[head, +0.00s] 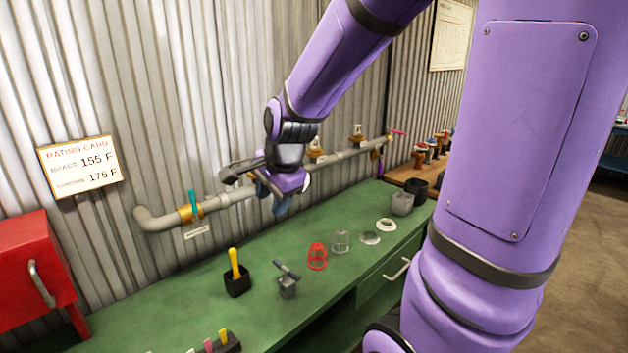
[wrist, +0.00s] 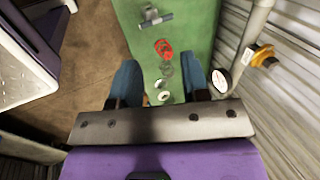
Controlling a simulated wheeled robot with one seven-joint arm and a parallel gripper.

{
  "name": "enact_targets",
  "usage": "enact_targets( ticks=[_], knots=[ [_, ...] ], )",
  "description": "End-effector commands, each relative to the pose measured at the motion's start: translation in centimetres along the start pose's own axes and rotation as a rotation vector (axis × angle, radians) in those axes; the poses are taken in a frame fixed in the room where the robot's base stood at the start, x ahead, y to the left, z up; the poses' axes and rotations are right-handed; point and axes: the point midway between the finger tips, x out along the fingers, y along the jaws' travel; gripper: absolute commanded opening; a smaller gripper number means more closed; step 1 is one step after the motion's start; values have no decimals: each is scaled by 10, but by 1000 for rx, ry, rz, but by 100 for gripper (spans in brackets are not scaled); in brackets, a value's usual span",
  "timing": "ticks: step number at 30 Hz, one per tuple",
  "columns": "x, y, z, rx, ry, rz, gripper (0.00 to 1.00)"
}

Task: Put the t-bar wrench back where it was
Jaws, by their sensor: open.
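A grey T-shaped tool, which looks like the t-bar wrench (head: 287,270), stands upright in a small grey block (head: 287,289) on the green bench. In the wrist view the wrench (wrist: 153,20) shows near the top edge. My gripper (head: 278,200) is above the back of the bench, close to the wall pipe and well apart from the wrench. In the wrist view its blue fingers (wrist: 160,78) are spread, with nothing held between them. How deep the wrench sits in the block cannot be told.
A red cage (head: 317,256), a clear cage (head: 340,241) and pale rings (head: 386,225) lie right of the wrench. A yellow-handled tool (head: 234,263) stands in a black holder to its left. The pipe (head: 240,195) runs along the wall. The bench front is partly clear.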

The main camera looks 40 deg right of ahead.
Motion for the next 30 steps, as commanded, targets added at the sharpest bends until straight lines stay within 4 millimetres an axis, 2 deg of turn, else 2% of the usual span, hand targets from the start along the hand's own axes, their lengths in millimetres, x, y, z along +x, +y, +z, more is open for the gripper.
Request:
enact_targets(
  ticks=[1, 6, 12, 15, 21, 30],
  knots=[
    [-18, 5, 8, -117, 3, -15, 42],
    [-68, 28, 27, -530, 18, -36, 42],
    [-118, 66, 44, -999, 48, -53, 42],
    [-136, 84, 48, -1199, 64, -58, 42],
    [-156, 109, 52, -1448, 86, -57, 42],
    [-159, 114, 52, -1504, 90, -55, 42]
  ],
)
